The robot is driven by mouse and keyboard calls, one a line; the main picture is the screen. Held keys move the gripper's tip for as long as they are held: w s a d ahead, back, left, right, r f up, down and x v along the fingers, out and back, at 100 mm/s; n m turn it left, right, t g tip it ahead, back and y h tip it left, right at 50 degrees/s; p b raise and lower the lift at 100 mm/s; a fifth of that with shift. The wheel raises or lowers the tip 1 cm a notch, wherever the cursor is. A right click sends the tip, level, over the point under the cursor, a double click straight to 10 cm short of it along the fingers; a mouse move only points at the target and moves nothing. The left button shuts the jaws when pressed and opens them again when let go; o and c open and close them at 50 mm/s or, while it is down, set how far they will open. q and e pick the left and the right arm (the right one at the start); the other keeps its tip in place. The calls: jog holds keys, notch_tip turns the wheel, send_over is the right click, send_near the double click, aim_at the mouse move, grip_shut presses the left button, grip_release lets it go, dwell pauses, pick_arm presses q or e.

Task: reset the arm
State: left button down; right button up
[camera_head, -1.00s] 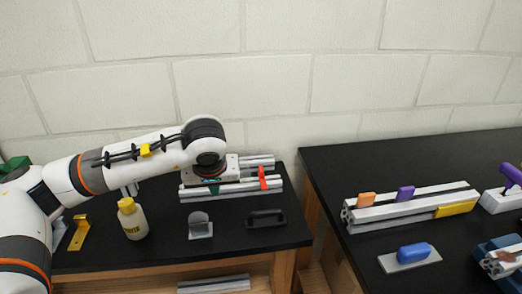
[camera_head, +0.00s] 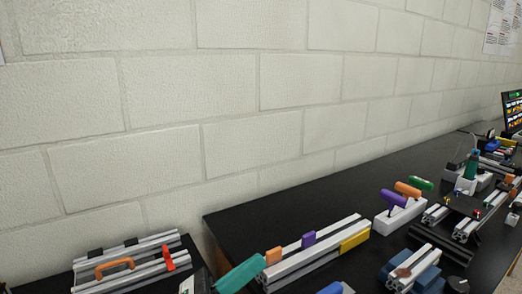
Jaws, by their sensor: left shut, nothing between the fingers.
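The rest of that arm is mostly out of view. An extrusion frame (camera_head: 158,268) with an orange handle (camera_head: 115,267) and a red tab (camera_head: 169,258) lies at the lower left, apart from the gripper. My right gripper is not in view.
A block wall (camera_head: 220,100) fills the back. Space above the tables is clear.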

pick_arm(q)
jog(key=w+a+f+n+t+y, duration=0.4)
jog(key=n+y, duration=0.4)
jog(key=n, duration=0.4)
jog(key=w+a+f+n+t+y, duration=0.25)
jog(key=a+n+t+y, duration=0.45)
jog(key=n, duration=0.6)
jog(key=s+a+f+n+g+y, duration=0.1)
jog(key=a+f+n+g+y, duration=0.25)
jog(key=f, duration=0.25)
jog(key=s+a+f+n+g+y, duration=0.2)
jog(key=f+n+y, duration=0.1)
jog(key=f+n, duration=0.2)
jog(key=s+a+f+n+g, duration=0.2)
jog(key=s+f+n+g, duration=0.85)
jog(key=s+f, duration=0.7)
jog(key=s+f+m+g+p, duration=0.1)
jog(key=s+f+m+g, duration=0.2)
jog(key=f, duration=2.4)
jog(key=s+a+f+n+g, duration=0.1)
jog(key=s+a+f, duration=0.2)
jog(key=s+f, duration=1)
jog(key=s+p, duration=0.1)
jog(key=s, duration=0.2)
jog(key=shift+s+f, duration=0.2)
jog(key=shift+f, duration=0.05)
